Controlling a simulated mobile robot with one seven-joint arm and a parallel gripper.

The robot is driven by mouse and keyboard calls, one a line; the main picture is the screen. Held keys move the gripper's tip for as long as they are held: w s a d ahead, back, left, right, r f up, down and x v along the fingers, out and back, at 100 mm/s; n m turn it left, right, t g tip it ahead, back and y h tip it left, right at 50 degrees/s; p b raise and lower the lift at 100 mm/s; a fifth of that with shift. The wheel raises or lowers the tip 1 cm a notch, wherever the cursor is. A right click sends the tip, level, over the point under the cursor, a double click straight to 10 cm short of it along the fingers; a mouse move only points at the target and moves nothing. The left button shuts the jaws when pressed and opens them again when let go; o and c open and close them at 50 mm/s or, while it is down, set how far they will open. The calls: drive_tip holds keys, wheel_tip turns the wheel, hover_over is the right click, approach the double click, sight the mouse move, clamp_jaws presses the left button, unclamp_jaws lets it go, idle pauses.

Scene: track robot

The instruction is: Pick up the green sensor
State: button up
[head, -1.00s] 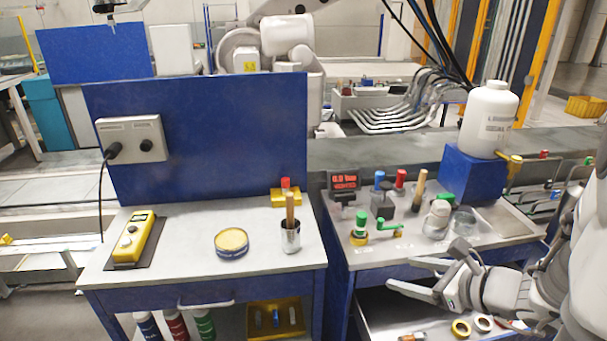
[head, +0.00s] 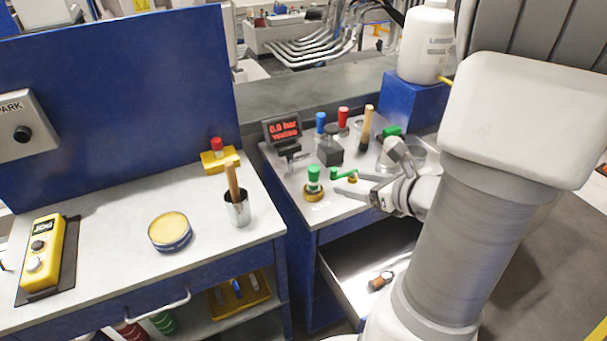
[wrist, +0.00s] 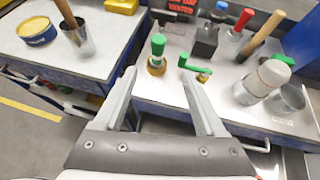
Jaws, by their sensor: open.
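The green sensor (head: 314,176) appears to be the upright green-topped piece in a brass ring near the front left of the right-hand bench. It also shows in the wrist view (wrist: 158,46), just beyond the fingertips and between their lines. My gripper (head: 350,183) is open and empty, to the right of the sensor in the head view. In the wrist view my gripper (wrist: 158,75) has its two fingers spread, pointing at the sensor without touching it. A small green-handled valve (head: 343,174) stands close to the sensor, near the right finger in the wrist view (wrist: 190,62).
An open drawer (head: 345,262) lies below the bench.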

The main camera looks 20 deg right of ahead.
sight(319, 175)
drive_tip(key=b+x, duration=0.2)
drive_tip(key=x, duration=1)
drive_tip(key=shift+w+a, duration=0.15)
drive_tip(key=shift+w, duration=0.25)
drive_tip(key=shift+a+x, duration=0.2)
drive_tip(key=shift+x, duration=2.5)
drive_tip(key=shift+s+r, duration=0.1)
clamp_jaws()
